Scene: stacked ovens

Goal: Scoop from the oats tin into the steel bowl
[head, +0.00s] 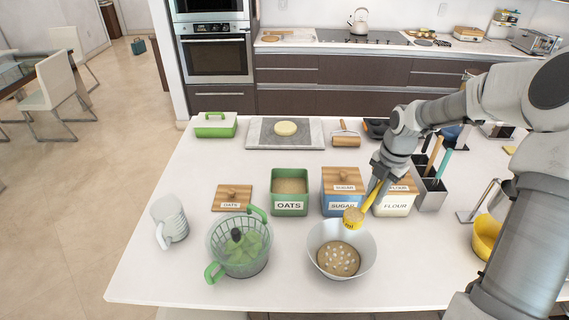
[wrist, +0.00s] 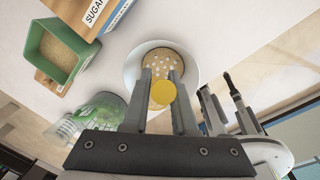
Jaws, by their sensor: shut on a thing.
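The green oats tin (head: 289,204) stands open on the counter with tan oats inside. It also shows at the upper left of the wrist view (wrist: 50,57). The steel bowl (head: 318,254) stands in front of the sugar tin and holds tan stuff with pale spots. It also shows in the wrist view (wrist: 134,72). My gripper (head: 377,184) is shut on a yellow scoop (head: 353,219), whose cup is over the far rim side of the bowl. The scoop shows as a yellow disc (wrist: 163,95) between my fingers (wrist: 161,78). I cannot tell what the cup holds.
The sugar tin (head: 341,205) and flour tin (head: 394,209) stand lidded right of the oats tin. The oats lid (head: 232,199) lies left of it. A green-handled salad spinner (head: 238,252) stands left of the bowl. A utensil holder (head: 430,195) stands at right.

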